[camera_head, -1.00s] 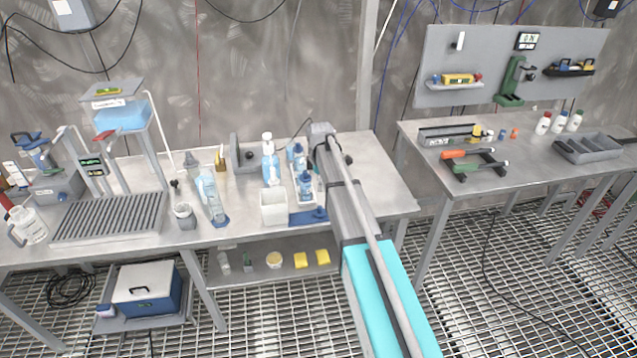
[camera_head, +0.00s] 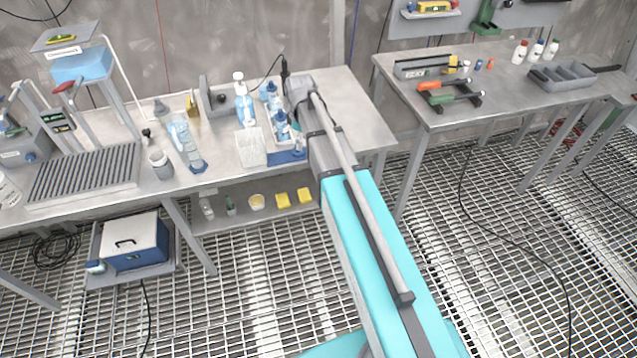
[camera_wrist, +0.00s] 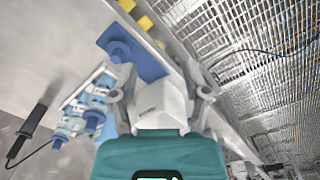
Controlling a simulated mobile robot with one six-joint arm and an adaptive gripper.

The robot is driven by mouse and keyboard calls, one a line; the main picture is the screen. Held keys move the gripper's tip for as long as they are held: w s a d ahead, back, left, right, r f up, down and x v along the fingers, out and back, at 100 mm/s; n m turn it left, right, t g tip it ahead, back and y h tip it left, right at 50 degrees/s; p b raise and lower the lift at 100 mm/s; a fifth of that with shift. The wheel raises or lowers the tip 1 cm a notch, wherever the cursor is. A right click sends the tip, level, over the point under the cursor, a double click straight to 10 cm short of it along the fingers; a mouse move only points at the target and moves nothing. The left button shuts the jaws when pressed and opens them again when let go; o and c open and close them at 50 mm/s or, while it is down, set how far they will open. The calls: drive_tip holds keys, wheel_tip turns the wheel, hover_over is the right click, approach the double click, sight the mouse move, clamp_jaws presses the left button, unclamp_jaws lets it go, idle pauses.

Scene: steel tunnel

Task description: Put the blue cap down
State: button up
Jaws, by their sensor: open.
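In the wrist view a round blue piece, which looks like the blue cap (camera_wrist: 118,50), sits on a flat blue pad (camera_wrist: 147,64) at the bench edge. My gripper (camera_wrist: 160,76) is open, its two fingers spread apart with nothing held between them. The cap is up and to the left of the fingers and apart from them. In the head view the pad's blue edge (camera_head: 287,156) shows beside my forearm. The cap and my fingers are hidden there by my arm.
Blue-capped bottles (camera_wrist: 92,121) stand in a holder left of my gripper. A second table (camera_head: 520,95) stands right, across a gap over grating.

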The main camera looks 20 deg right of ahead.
drive_tip(key=s+m, duration=1)
drive_tip(key=s, duration=0.9)
drive_tip(key=shift+m, duration=0.3)
